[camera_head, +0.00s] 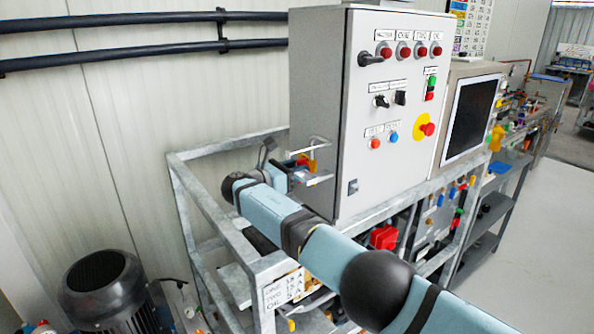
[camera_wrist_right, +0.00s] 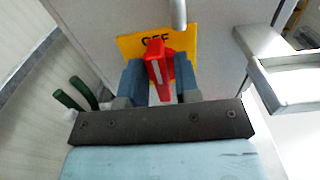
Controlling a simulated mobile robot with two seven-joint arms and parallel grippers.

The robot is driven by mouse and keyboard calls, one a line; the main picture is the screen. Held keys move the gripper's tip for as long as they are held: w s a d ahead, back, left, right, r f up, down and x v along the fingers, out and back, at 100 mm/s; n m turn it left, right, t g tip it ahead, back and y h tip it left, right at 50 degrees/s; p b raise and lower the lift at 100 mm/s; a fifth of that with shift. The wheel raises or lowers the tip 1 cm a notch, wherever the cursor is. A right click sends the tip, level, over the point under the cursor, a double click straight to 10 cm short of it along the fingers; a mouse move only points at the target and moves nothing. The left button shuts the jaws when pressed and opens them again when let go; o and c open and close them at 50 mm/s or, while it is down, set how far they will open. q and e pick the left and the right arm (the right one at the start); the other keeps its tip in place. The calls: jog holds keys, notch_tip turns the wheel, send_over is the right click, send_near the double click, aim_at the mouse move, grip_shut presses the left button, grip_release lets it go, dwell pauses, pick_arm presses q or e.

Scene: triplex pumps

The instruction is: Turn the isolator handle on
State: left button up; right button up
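The isolator handle (camera_wrist_right: 157,62) is red and sits on a yellow plate (camera_wrist_right: 182,42) marked OFF, on the side of the grey control cabinet. In the head view the handle (camera_head: 306,163) is small and partly covered by metal bars and my gripper. My right gripper (camera_wrist_right: 160,82) has one finger on each side of the handle, with no clear gap, so it looks shut on it. In the head view the right gripper (camera_head: 298,177) is at the cabinet's left side. My left gripper is not in view.
The control cabinet (camera_head: 385,165) has several knobs and buttons on its front and stands on a grey metal frame (camera_head: 195,205). Pale metal bars (camera_wrist_right: 270,60) stick out near the handle. A dark motor (camera_head: 103,285) stands at lower left. The wall is close on the left.

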grip_shut()
jog(key=m, duration=0.2)
jog(key=shift+m+b, duration=0.4)
jog(key=shift+o, duration=1.5)
grip_release()
jog(key=shift+d, duration=0.1)
